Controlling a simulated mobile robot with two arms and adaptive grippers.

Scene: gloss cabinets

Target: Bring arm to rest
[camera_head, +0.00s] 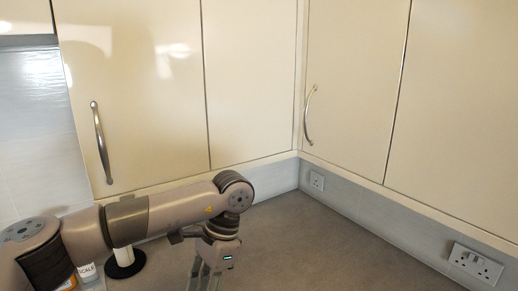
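My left arm comes in from the left and reaches across above the counter. My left gripper (206,278) points down at its end. Its fingers run off the bottom edge, so the tips are hidden and I cannot tell whether they are open or shut. No object shows between the visible parts of the fingers. My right gripper is not in view.
Grey counter (310,245) is clear to the right. A white item with a black round base (125,264) and a labelled container (87,271) stand by my arm. Glossy cream cabinets with a left handle (101,143) and right handle (308,115) hang behind. Sockets (475,263) line the wall.

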